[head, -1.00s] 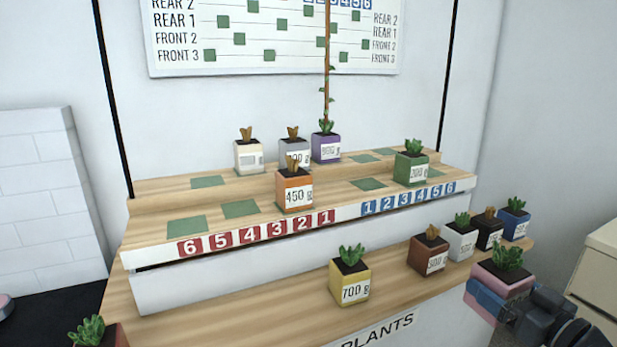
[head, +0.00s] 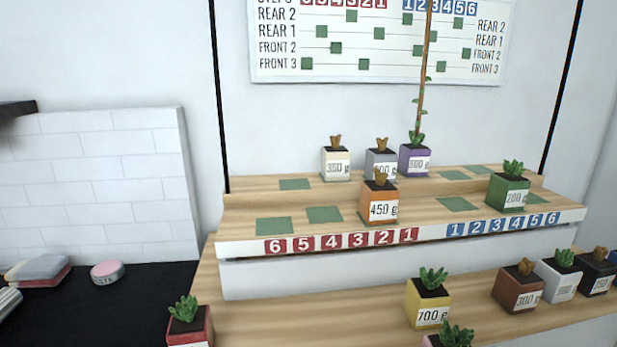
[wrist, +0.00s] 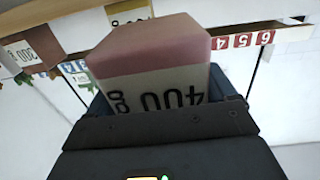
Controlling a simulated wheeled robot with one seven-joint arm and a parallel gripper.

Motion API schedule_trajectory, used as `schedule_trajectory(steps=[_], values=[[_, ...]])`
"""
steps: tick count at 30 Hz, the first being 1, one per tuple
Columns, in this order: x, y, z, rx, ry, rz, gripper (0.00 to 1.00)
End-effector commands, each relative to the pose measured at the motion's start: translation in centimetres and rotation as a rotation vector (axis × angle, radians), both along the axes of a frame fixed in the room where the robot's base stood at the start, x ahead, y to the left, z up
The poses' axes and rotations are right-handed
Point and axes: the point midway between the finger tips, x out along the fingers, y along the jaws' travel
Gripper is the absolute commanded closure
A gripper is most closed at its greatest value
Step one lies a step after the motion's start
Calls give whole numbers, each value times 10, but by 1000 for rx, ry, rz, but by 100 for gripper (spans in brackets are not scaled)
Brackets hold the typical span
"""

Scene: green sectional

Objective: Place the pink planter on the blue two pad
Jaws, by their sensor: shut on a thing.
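The pink planter (wrist: 150,50) is in my gripper (wrist: 165,100) in the wrist view, its white 400 g label facing the camera. The dark jaws are shut around it. In the head view only the top of the pink planter (head: 433,341) and its green plant (head: 456,336) show at the bottom edge; the gripper is out of that picture. The blue two pad appears to be the bare green square (head: 457,204) on the front step, behind the blue 1 and 2 labels (head: 475,228). The planter is lower and nearer than that pad.
A green planter (head: 508,192) stands right of the bare pad. A purple planter (head: 415,160) with a tall stem stands behind and left, an orange planter (head: 378,207) farther left. A yellow planter (head: 427,305) and a brown planter (head: 520,288) stand on the lower shelf.

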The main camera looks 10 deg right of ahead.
Motion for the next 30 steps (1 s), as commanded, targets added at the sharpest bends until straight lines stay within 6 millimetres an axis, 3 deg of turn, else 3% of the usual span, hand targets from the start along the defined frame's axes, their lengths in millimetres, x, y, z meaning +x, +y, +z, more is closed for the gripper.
schedule_trajectory(steps=[6,10,14,24,30], values=[[-9,46,-14,0,0,15,63],[-15,63,-21,-1,-1,16,63],[-18,67,-37,-1,9,7,63],[-32,64,-108,-7,16,-11,63],[-39,67,-127,-1,0,13,63]])
